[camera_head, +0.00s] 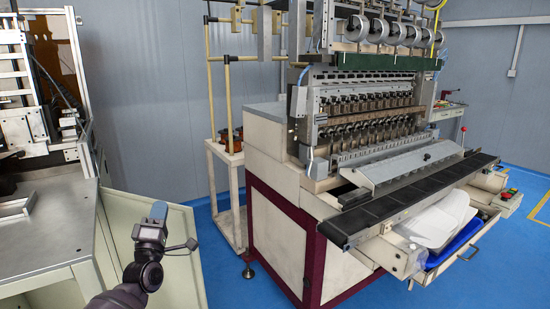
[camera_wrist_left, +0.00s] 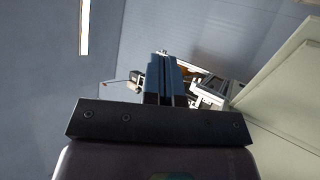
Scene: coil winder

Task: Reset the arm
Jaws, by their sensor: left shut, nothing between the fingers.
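My left arm comes in from the lower left in the head view, and its gripper (camera_head: 158,211) points upward in front of a pale cabinet panel. The gripper's blue fingers are together with nothing between them. In the left wrist view the shut fingers (camera_wrist_left: 166,80) stand side by side in the middle, with a grey wall and pale panels behind them. My right gripper does not show in either view.
The coil winder (camera_head: 360,130) stands at the centre right, with a dark belt (camera_head: 400,200) along its front and an open drawer (camera_head: 455,262) below. A grey workbench (camera_head: 45,225) is at the left. Blue floor (camera_head: 220,270) lies between them.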

